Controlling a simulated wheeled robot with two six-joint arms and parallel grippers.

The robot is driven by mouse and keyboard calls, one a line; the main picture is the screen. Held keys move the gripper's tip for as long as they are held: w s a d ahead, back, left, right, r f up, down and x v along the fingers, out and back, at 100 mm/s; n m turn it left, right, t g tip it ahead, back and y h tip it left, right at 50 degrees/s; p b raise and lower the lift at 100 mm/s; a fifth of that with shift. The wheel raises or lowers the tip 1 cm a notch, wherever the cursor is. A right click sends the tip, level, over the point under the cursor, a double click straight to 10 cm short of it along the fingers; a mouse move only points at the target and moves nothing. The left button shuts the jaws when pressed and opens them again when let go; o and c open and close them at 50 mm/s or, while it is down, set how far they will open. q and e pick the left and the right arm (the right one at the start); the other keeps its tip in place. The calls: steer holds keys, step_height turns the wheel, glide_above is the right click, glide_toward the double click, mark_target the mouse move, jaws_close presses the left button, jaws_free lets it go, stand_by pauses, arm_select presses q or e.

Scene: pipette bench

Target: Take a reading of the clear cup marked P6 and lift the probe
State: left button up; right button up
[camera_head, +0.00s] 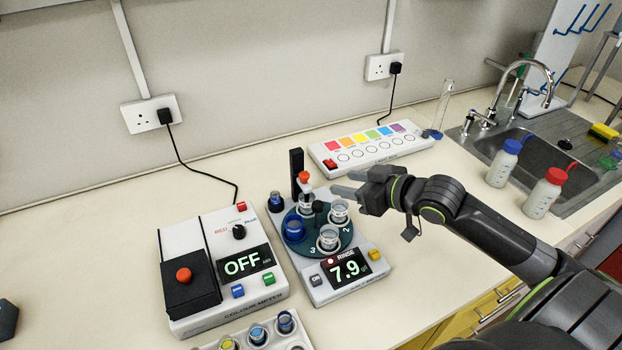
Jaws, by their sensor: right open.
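A white meter (346,290) has a dark green turntable (311,243) with several cups. Its display (348,269) reads 7.9. One clear cup (339,211) stands at the right of the turntable, another clear cup (328,238) at the front, and a blue-filled cup (294,228) at the left. Another cup (306,208) is at the back, under the orange-topped probe (304,177) by a black post. I cannot read a P6 mark on any cup. My right gripper (343,183) is open and empty, its fingertips just right of the probe top.
A colour meter (205,308) showing OFF stands close at the left. A tray of small cups (243,335) is in front. A colour strip box (358,160) lies behind. Blue-capped (501,170) and red-capped (541,200) bottles stand by the sink at the right. The left counter is mostly clear.

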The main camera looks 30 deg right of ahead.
mark_target(306, 175)
steer(key=p+x, duration=0.1)
steer(key=x, duration=0.9)
steer(key=shift+w+a, duration=0.15)
steer(key=shift+w, duration=0.2)
steer(key=shift+w+a+f, duration=0.15)
steer(key=shift+w+f, duration=0.1)
steer(key=shift+w, duration=0.1)
arm_select(q)
steer(key=shift+w+a+r, duration=0.35)
steer(key=shift+w+r, duration=0.05)
steer(key=shift+r, duration=0.05)
arm_select(e)
jaws_close()
